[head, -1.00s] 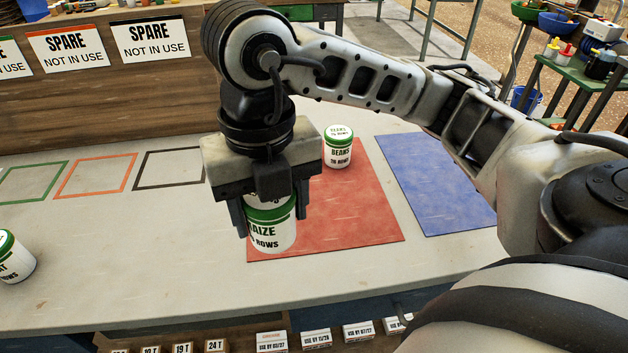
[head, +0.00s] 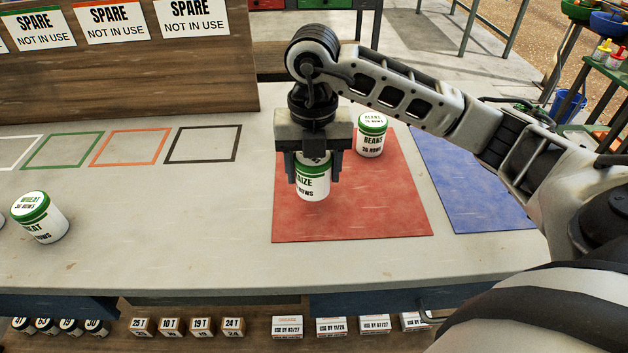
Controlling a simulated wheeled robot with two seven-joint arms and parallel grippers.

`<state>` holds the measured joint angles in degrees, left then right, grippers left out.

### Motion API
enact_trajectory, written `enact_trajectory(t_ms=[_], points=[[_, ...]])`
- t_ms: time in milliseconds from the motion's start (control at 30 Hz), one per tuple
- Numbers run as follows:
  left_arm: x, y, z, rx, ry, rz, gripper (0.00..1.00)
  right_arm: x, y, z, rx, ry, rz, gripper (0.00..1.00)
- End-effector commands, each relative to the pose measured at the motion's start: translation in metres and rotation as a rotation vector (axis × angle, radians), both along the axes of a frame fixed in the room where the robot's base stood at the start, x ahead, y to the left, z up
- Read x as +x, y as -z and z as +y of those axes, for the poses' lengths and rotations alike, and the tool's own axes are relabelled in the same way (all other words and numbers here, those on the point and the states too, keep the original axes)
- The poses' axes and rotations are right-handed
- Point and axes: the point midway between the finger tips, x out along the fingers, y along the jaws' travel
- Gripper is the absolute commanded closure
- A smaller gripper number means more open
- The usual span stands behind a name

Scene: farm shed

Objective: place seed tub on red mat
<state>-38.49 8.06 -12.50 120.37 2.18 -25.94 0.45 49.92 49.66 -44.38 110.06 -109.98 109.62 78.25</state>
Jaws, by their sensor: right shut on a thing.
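My right gripper (head: 315,172) is shut on a white tub with a green lid band, the maize tub (head: 313,186). It holds the tub upright over the left part of the red mat (head: 350,215); whether its base touches the mat I cannot tell. The gripper hides the top of this tub. A beans tub (head: 370,136) stands upright on the back of the red mat, to the right of my gripper. A wheat tub (head: 40,218) stands on the bench at the far left. My left gripper is not in view.
A blue mat (head: 475,185) lies right of the red mat, partly under my right arm. Green, orange and black outlined squares (head: 203,144) mark the bench at the left. A wooden board (head: 120,75) with spare signs stands behind. The bench front is clear.

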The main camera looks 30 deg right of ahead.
Motion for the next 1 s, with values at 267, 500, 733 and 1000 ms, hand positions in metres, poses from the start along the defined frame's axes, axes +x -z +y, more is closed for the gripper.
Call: enact_trajectory(t_ms=[267,500,733,1000], points=[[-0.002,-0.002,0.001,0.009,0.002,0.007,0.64,0.006,0.031,-0.006,0.000,-0.001,0.004,0.70],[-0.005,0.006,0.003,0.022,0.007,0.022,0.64,0.007,0.041,-0.006,-0.001,-0.001,-0.001,0.70],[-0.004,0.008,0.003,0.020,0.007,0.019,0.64,0.007,0.045,-0.006,-0.001,-0.001,-0.001,0.70],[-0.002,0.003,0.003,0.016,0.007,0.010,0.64,0.007,0.044,-0.006,-0.001,0.000,-0.001,0.22]])
